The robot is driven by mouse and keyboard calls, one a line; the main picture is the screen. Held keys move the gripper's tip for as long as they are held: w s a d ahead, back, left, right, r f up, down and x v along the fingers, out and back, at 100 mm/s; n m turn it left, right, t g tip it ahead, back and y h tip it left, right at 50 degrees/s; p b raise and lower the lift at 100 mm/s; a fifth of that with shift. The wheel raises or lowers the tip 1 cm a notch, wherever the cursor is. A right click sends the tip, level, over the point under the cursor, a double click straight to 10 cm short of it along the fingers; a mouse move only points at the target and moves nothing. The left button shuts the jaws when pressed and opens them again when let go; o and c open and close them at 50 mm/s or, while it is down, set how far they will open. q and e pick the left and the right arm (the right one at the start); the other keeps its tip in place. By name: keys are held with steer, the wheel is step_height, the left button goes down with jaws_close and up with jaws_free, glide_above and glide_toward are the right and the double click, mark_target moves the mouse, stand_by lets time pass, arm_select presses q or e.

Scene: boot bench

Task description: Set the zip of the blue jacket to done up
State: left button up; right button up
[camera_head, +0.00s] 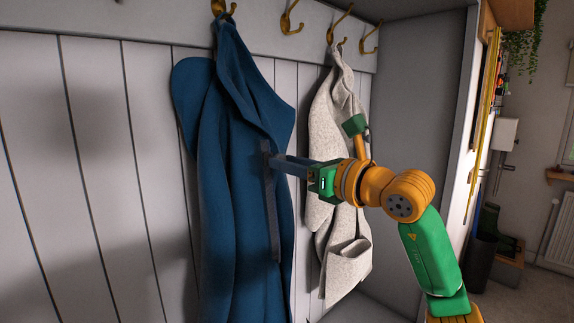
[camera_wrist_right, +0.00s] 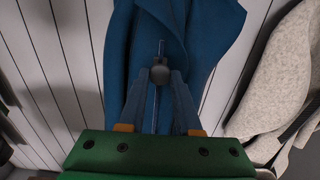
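The blue jacket (camera_head: 225,130) hangs from a hook against the panelled wall. A dark zip strip (camera_head: 272,215) runs down its right-hand part in the head view. In the right wrist view the jacket (camera_wrist_right: 205,35) fills the upper middle, with a dark round zip pull (camera_wrist_right: 159,74) on a thin zip line. My right gripper (camera_head: 272,161) reaches in from the right, its fingertips at the upper part of the strip. In the wrist view its fingertips close against both sides of the pull; the exact contact is hard to see. My left gripper is out of view.
A light grey fleece garment (camera_head: 328,130) hangs just right of the blue jacket, behind my right wrist. Brass hooks (camera_head: 291,18) line the rail above. A grey side panel (camera_head: 420,120) bounds the bench on the right. The wall left of the jacket is clear.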

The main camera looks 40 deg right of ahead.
steer(key=o, duration=0.4)
steer(key=shift+w+d+f, duration=0.1)
steer(key=s+b, duration=0.1)
steer(key=s, duration=0.1)
steer(key=s+b, duration=0.1)
steer(key=s, duration=0.2)
steer(key=s+b, duration=0.2)
steer(key=shift+s+d, duration=0.15)
steer(key=shift+d, duration=0.1)
